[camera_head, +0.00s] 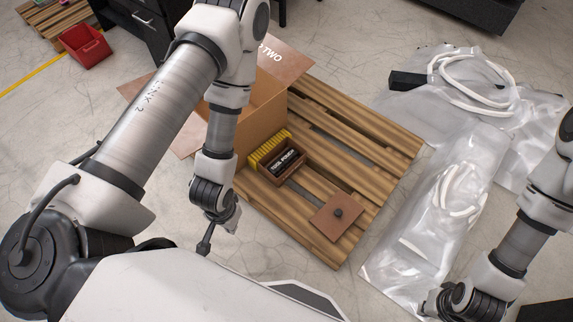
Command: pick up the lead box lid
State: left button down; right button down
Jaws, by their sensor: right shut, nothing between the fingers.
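The lead box lid (326,226) is a flat, square, reddish-brown plate with a dark round knob. It lies on the front part of the wooden pallet. A small open brown box (266,172) sits behind it on the pallet, with a dark labelled item inside. My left gripper (205,245) points down to the left of the lid, apart from it; it is seen side-on, so its opening is unclear. My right gripper (432,306) is at the bottom right, apart from the lid, shut and empty, and partly hidden by its own wrist.
The wooden pallet (372,130) also carries a large open cardboard box (265,105) and a yellow-bristled item (268,146) beside the small box. Clear plastic bags with white tubing (475,85) lie on the floor to the right. A red bin (85,45) stands at the far left.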

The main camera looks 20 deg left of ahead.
aim_at(338, 214)
jog(key=k+l+z, duration=0.2)
jog(key=l, duration=0.45)
jog(key=l+z, duration=0.15)
jog(key=l, duration=0.55)
